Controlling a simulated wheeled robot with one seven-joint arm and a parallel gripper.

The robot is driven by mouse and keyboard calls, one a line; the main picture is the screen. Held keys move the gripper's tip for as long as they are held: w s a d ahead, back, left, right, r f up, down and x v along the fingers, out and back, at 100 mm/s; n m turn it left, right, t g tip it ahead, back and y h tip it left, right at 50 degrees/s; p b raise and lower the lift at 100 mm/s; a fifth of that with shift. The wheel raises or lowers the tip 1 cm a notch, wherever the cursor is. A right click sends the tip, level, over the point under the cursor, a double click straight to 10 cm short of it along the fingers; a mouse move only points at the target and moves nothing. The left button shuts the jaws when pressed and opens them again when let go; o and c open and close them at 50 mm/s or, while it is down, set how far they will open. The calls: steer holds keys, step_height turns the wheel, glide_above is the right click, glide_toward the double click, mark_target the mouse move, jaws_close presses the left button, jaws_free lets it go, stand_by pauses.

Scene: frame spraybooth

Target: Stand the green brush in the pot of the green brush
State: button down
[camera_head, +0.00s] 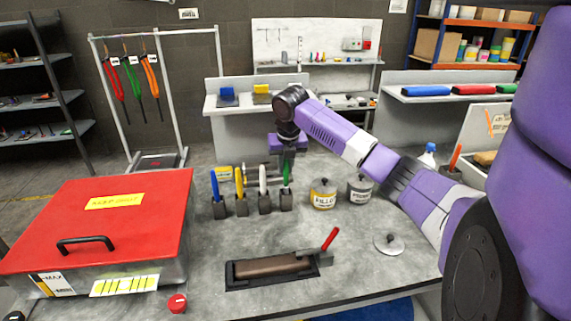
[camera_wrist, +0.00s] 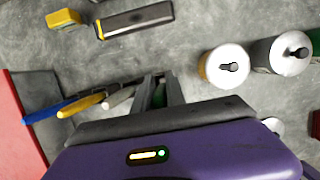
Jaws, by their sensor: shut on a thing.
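My gripper (camera_head: 287,157) points down at the right end of a row of dark pots. It is shut on the green brush (camera_head: 287,173), whose upper end is between the fingers. The brush is upright, and its lower end meets the top of the rightmost pot (camera_head: 286,203); how deep it sits inside I cannot tell. In the wrist view my gripper (camera_wrist: 160,88) shows a bit of green between its fingers, and the pot is hidden. A blue brush (camera_head: 214,186), a yellow brush (camera_head: 239,182) and a white brush (camera_head: 262,178) stand in the other pots.
Two lidded tins, one yellow-labelled (camera_head: 323,195) and one grey (camera_head: 360,189), stand right of the pots. A red-lidded box (camera_head: 110,215) fills the left. The bench between is clear.

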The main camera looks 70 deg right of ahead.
steer(key=shift+f+b, duration=0.5)
steer(key=shift+f, duration=0.7)
stand_by(0.5)
steer(key=c, duration=1.3)
jaws_free()
steer(key=shift+r, duration=0.1)
steer(key=shift+b+v, duration=0.6)
steer(key=shift+v, duration=3.25)
